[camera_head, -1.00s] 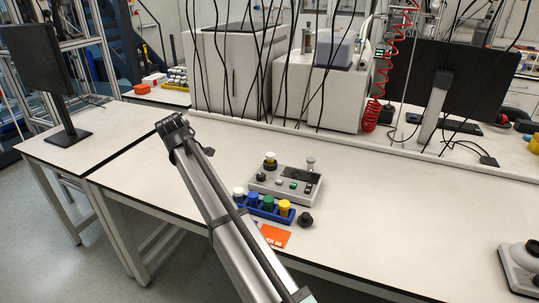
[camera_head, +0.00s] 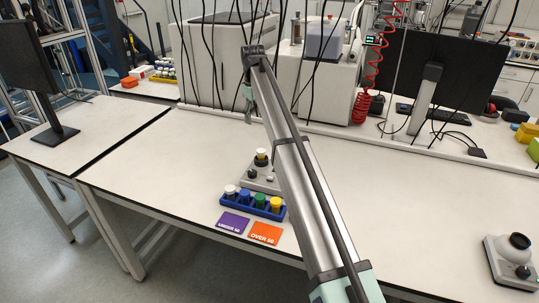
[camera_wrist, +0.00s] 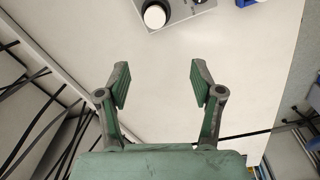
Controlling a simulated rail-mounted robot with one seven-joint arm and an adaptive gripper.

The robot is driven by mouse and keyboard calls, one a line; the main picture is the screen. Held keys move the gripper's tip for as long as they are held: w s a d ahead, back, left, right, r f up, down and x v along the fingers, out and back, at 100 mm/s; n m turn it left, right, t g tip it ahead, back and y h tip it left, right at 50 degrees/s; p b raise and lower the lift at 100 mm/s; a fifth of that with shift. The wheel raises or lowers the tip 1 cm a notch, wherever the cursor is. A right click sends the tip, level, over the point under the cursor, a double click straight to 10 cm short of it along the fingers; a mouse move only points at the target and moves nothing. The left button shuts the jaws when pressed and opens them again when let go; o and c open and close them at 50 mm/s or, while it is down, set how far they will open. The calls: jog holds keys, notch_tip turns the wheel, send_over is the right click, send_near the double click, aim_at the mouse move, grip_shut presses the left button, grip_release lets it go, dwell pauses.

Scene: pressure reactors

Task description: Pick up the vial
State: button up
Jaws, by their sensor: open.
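In the head view my gripper (camera_head: 248,106) is partly seen behind the device, above the table. My arm hides the device's right part. A blue rack (camera_head: 236,205) holds several vials with white, blue, green and yellow caps.
A purple card marked "UNDER 50" (camera_head: 233,222) and an orange card marked "OVER 50" (camera_head: 264,233) lie before the rack. Large grey machines (camera_head: 216,65), hanging black cables and a monitor (camera_head: 440,70) line the back.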

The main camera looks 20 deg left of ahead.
jog(key=w+d, duration=0.1)
jog(key=p, duration=0.4)
send_near(261, 150)
jog(key=shift+g, duration=0.3)
jog(key=f, duration=0.5)
jog(key=shift+w+f, duration=0.1)
jog(key=shift+w, duration=0.1)
jog(key=shift+s+f+p, duration=0.1)
jog(key=shift+f+p, duration=1)
jog(key=shift+f, duration=1.45)
jog(key=shift+d, duration=0.1)
jog(key=c, duration=1.2)
